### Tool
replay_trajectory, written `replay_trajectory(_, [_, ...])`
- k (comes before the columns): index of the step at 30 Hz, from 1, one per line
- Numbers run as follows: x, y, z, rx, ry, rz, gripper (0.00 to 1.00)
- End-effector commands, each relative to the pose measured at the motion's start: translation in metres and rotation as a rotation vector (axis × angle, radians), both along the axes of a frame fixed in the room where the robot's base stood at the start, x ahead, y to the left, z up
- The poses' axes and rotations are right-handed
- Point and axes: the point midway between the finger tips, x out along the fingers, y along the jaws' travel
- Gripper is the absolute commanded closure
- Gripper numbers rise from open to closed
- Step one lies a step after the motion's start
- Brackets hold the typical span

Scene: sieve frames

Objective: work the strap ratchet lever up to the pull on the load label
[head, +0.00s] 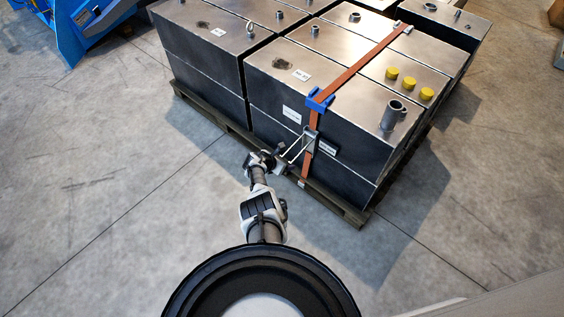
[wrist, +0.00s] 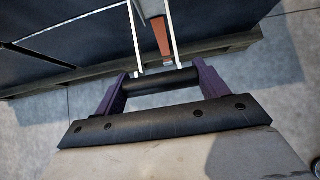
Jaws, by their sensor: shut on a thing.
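An orange strap (head: 350,72) runs over the metal tanks and down the front face. The ratchet (head: 308,141) sits on it there, below a blue corner guard (head: 319,99). The ratchet lever (head: 294,152) sticks out from the load, down and left towards my gripper (head: 279,168). In the wrist view, the lever's two pale side arms (wrist: 172,38) end at a black cross bar (wrist: 161,81). The purple fingers of my gripper (wrist: 161,77) are shut on this bar, one at each end. White labels (head: 327,147) are on the front face; their print is too small to read.
The tanks stand on a dark wooden pallet (head: 229,126), whose edge runs close below my gripper. Yellow caps (head: 409,82) and pipe stubs stand on top. A blue machine (head: 85,25) is at the upper left. The concrete floor left of the pallet is clear.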

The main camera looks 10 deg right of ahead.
Motion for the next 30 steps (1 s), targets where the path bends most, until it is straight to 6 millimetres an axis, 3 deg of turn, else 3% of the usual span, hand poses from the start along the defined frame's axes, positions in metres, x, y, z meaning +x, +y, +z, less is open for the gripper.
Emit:
replay_trajectory(4, [0.005, -0.003, 0.007, -0.008, -0.009, 0.001, 0.68])
replay_trajectory(5, [0.005, -0.003, 0.007, -0.008, -0.009, 0.001, 0.25])
replay_trajectory(9, [0.004, -0.002, 0.005, -0.006, -0.007, 0.001, 0.06])
replay_trajectory(20, [0.001, 0.000, 0.005, -0.002, -0.004, 0.001, 0.05])
replay_trajectory(30, [-0.017, 0.023, 0.039, 0.000, -0.005, 0.001, 0.05])
